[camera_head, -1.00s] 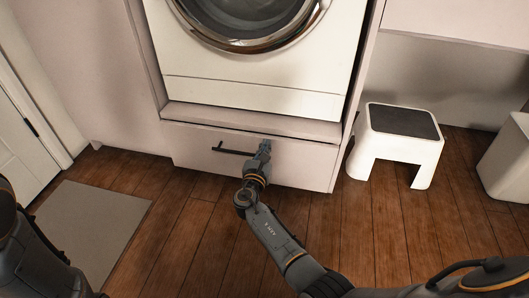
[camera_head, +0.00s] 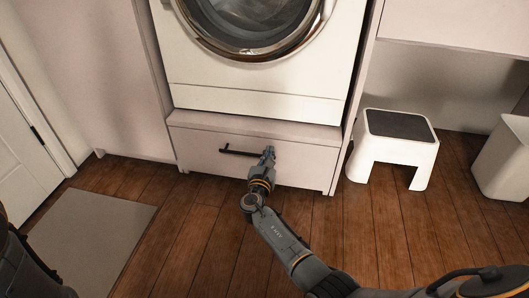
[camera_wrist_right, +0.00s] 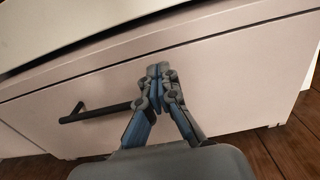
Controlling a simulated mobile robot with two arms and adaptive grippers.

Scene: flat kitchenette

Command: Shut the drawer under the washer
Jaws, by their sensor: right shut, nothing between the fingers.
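The pale drawer (camera_head: 215,165) sits under the white washer (camera_head: 255,98); its front looks flush or nearly flush with the surrounding cabinet. Its dark bar handle (camera_head: 238,151) also shows in the right wrist view (camera_wrist_right: 95,113). My right gripper (camera_head: 268,152) is shut and empty, its tips at the drawer front (camera_wrist_right: 225,80) just right of the handle. In the right wrist view the closed fingertips (camera_wrist_right: 157,72) point at the front near its upper edge; whether they touch it I cannot tell. My left gripper is out of view; only part of that arm shows at lower left.
A white step stool (camera_head: 398,150) with a dark top stands right of the cabinet. A white bin (camera_head: 502,165) is at the far right. A grey mat (camera_head: 90,225) lies on the wooden floor at left, near a white door (camera_head: 25,145). The floor before the drawer is otherwise clear.

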